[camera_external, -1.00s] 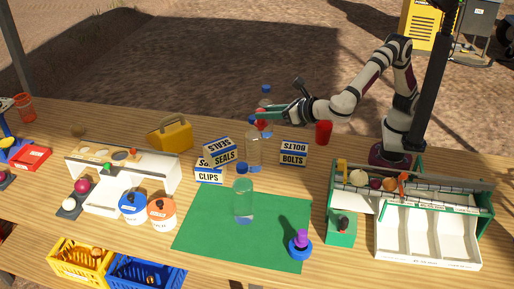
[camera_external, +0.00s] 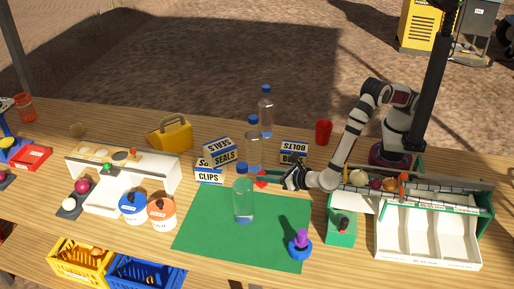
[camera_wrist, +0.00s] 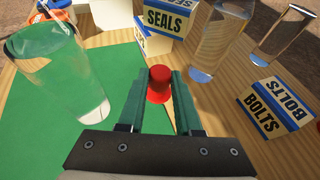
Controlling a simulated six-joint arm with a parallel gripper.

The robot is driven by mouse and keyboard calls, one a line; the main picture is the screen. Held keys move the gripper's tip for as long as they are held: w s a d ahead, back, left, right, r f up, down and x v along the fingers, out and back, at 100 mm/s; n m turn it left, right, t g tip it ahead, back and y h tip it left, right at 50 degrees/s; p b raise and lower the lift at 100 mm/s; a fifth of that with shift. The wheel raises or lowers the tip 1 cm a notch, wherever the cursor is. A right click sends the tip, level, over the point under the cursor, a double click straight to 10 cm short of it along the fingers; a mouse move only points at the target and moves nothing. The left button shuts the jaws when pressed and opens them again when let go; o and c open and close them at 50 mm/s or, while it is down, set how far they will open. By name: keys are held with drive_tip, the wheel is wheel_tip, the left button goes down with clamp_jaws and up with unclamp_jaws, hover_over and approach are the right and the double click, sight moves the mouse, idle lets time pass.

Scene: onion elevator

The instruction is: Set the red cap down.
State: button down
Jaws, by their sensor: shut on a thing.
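The red cap (camera_external: 261,182) is held between the green fingertips of my gripper (camera_external: 263,177), by the back edge of the green mat (camera_external: 270,222). In the wrist view the red cap (camera_wrist: 159,84) sits between the two fingers of my gripper (camera_wrist: 160,88), with a finger on each side. I cannot tell whether the cap touches the surface below. A clear bottle with a blue cap (camera_external: 243,197) stands upright on the mat, just left of and in front of my gripper. It also shows at the left of the wrist view (camera_wrist: 62,75).
Two more clear blue-capped bottles (camera_external: 253,147) (camera_external: 266,112) stand behind my gripper. The SEALS box (camera_external: 220,151), CLIPS box (camera_external: 208,176) and BOLTS boxes (camera_external: 293,148) stand near. A blue-based purple knob piece (camera_external: 300,246) is at the mat's front right. The mat's middle right is clear.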

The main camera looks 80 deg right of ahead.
wheel_tip(320, 180, down, 4)
drive_tip(key=shift+f, duration=0.15)
drive_tip(key=c, duration=0.6)
unclamp_jaws()
drive_tip(key=shift+f, duration=0.15)
